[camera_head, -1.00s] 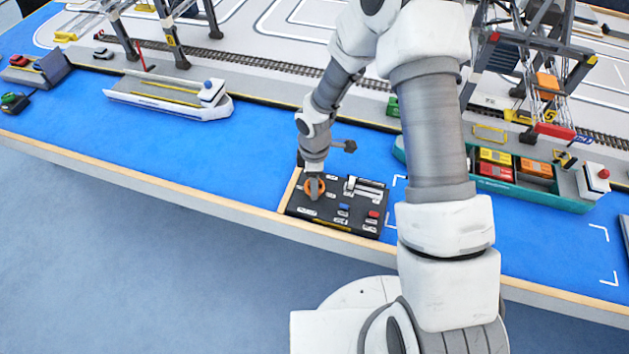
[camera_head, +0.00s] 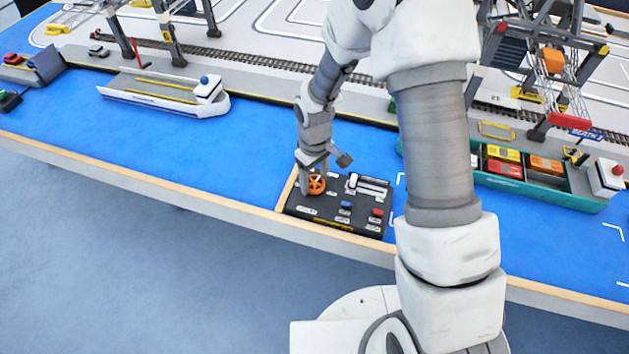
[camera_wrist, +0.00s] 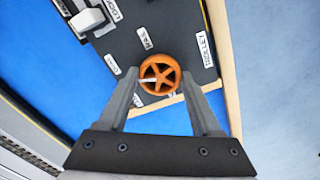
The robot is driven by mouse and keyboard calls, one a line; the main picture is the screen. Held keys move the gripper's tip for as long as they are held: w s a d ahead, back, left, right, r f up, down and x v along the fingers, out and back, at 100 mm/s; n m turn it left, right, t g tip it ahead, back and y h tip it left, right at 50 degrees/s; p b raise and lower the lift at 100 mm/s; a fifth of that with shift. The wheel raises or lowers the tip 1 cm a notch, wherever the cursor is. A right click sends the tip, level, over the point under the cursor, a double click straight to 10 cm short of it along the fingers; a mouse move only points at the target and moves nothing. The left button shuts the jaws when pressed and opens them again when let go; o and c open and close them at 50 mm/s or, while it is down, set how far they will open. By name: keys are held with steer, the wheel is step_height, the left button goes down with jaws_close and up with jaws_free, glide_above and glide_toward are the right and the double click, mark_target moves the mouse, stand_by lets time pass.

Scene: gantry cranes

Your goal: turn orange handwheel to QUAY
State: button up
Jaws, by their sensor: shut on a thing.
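The orange handwheel (camera_head: 317,184) sits at the left end of the black control panel (camera_head: 330,213). In the wrist view the spoked wheel (camera_wrist: 160,73) lies between my two fingertips, with a white pointer mark toward its left side. My gripper (camera_wrist: 160,82) is shut on the wheel's rim, one finger on each side. In the head view my gripper (camera_head: 308,186) comes down on the wheel from above and partly covers its left side.
The panel also carries a white lever (camera_head: 353,181), a blue button (camera_head: 346,205) and a red button (camera_head: 377,212). A white ship (camera_head: 165,95) lies left and a green ship (camera_head: 540,195) with containers right. Blue surface around the panel is mostly clear.

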mark_target(315, 182)
steer(key=shift+m+b, duration=0.4)
steer(key=shift+m, duration=0.7)
steer(key=o, duration=1.4)
steer(key=shift+c, duration=0.2)
step_height(315, 182, up, 18)
steer(key=p, duration=0.1)
steer(key=shift+f+p, duration=0.25)
steer(key=shift+p, duration=0.15)
